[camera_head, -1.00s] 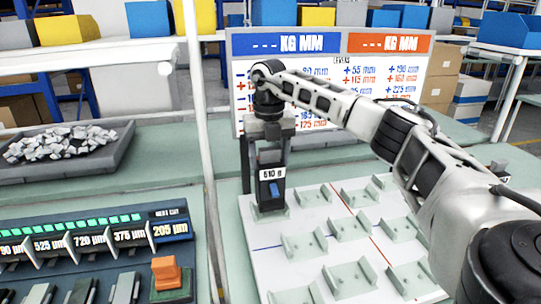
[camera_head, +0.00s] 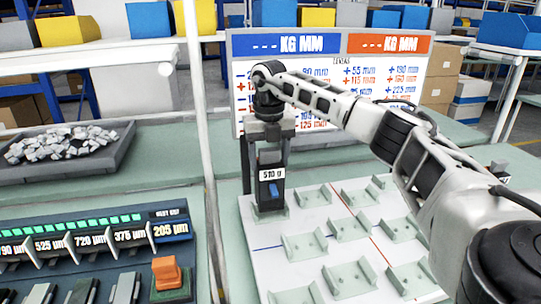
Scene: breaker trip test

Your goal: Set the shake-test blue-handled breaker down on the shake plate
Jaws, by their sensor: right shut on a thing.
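The blue-handled breaker (camera_head: 271,198) is a dark upright block with a blue handle and a white "510 g" label. It stands upright at the far left corner of the white shake plate (camera_head: 270,262), in or just over a cradle there; its lower edge meets the cradle in the picture, and I cannot tell whether it bears on it. My right gripper (camera_head: 271,158) points down from above and is shut on the breaker's top. The fingertips are partly hidden by the breaker and label. My left gripper is out of view.
Several empty pale cradles (camera_head: 305,245) fill the rest of the plate, crossed by red and blue lines. A lettered board (camera_head: 330,90) stands behind. At left are a tray of grey pieces (camera_head: 62,150), a gauge rack (camera_head: 95,238) and an orange-handled breaker (camera_head: 167,273).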

